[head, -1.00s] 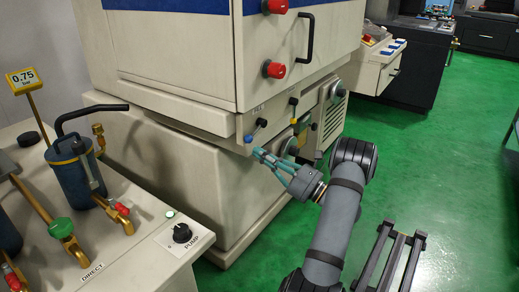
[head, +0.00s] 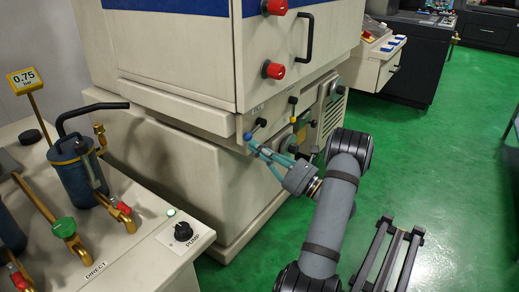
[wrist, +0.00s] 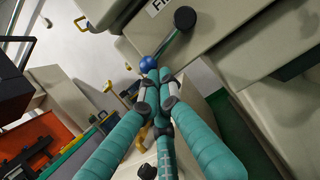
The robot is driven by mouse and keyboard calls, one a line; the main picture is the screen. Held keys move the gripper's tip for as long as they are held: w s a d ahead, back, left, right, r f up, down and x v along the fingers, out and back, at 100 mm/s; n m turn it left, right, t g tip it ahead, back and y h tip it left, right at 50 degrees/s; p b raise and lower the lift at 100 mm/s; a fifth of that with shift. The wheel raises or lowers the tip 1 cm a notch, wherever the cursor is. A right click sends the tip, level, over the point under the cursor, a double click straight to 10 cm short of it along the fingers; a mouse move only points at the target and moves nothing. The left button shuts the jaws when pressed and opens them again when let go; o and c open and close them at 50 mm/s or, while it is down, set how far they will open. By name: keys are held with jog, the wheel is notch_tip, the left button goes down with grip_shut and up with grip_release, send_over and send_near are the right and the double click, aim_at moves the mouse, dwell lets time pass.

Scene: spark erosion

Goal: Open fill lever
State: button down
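The fill lever is a short dark lever with a blue ball knob (head: 247,136) on the cream machine's lower front, under a partly readable label. It slants down to the left from its pivot. In the wrist view the blue knob (wrist: 147,64) is just beyond my fingertips, and the dark shaft runs up right to the round pivot. My gripper (head: 252,146) has teal fingers, and its tips are at the knob's lower side. In the wrist view my gripper (wrist: 155,76) has its fingertips drawn together with nothing visible between them. I cannot tell if they touch the knob.
A yellow-knobbed lever (head: 293,100) is on the same panel to the right. Red knobs (head: 273,71) and a black door handle (head: 304,38) are above. A bench with a blue canister (head: 76,172) and pump switch (head: 183,231) stands at left.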

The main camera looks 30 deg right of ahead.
jog(key=shift+w+a+r, duration=0.1)
jog(key=shift+r, duration=0.1)
jog(key=w+f+b+v, duration=0.1)
jog(key=f+b+v, duration=0.2)
jog(key=v, duration=1)
jog(key=shift+b, duration=1.05)
jog(key=shift+a, duration=0.1)
jog(key=r+p+x, duration=0.1)
jog(key=p+x, duration=0.1)
jog(key=x, duration=0.4)
jog(key=s+r+p+x, duration=0.1)
jog(key=p+x, duration=0.2)
jog(key=x, duration=0.3)
jog(key=shift+w+r, duration=0.35)
jog(key=shift+r, duration=0.1)
jog(key=shift+a, duration=0.1)
